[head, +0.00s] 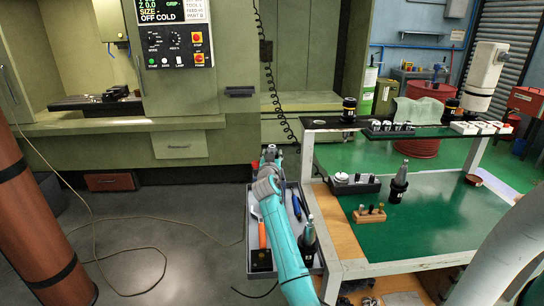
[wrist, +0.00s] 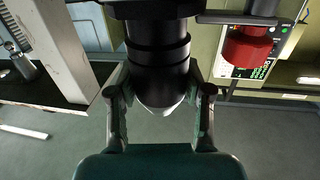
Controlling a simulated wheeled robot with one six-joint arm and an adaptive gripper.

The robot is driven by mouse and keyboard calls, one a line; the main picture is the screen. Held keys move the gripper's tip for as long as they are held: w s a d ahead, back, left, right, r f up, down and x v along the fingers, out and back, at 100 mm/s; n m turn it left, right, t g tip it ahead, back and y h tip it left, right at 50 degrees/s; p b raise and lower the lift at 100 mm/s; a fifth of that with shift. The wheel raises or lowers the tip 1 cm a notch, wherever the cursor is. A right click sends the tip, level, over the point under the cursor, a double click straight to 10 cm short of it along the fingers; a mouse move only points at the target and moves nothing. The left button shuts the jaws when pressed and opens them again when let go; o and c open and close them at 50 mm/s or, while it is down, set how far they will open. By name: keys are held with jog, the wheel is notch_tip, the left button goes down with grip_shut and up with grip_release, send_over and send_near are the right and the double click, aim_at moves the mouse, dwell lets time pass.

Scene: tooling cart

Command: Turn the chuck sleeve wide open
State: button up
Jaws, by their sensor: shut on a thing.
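A black, stepped round body with ring grooves, which I take for the chuck sleeve (wrist: 158,60), fills the upper middle of the wrist view. A pale rounded tip shows at its lower end. My gripper (wrist: 160,95) has one finger on each side of it and is shut on it. In the head view my gripper (head: 269,152) is at the end of the teal arm, left of the cart's shelf. The sleeve cannot be made out there. Its turned position cannot be read.
The green-topped cart (head: 440,215) stands right, with a toolholder (head: 398,182) and a small wooden block (head: 369,215) on it. A black upper shelf (head: 415,133) carries more tooling. A grey side tray (head: 285,205) is beside my arm. A red cylinder (wrist: 246,47) is right of my gripper.

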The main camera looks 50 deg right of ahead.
jog(key=shift+f+n+t+y, duration=0.15)
jog(key=shift+n+t+y, duration=0.25)
jog(key=shift+n+t, duration=0.15)
jog(key=o, duration=1.2)
jog(key=v, duration=1.2)
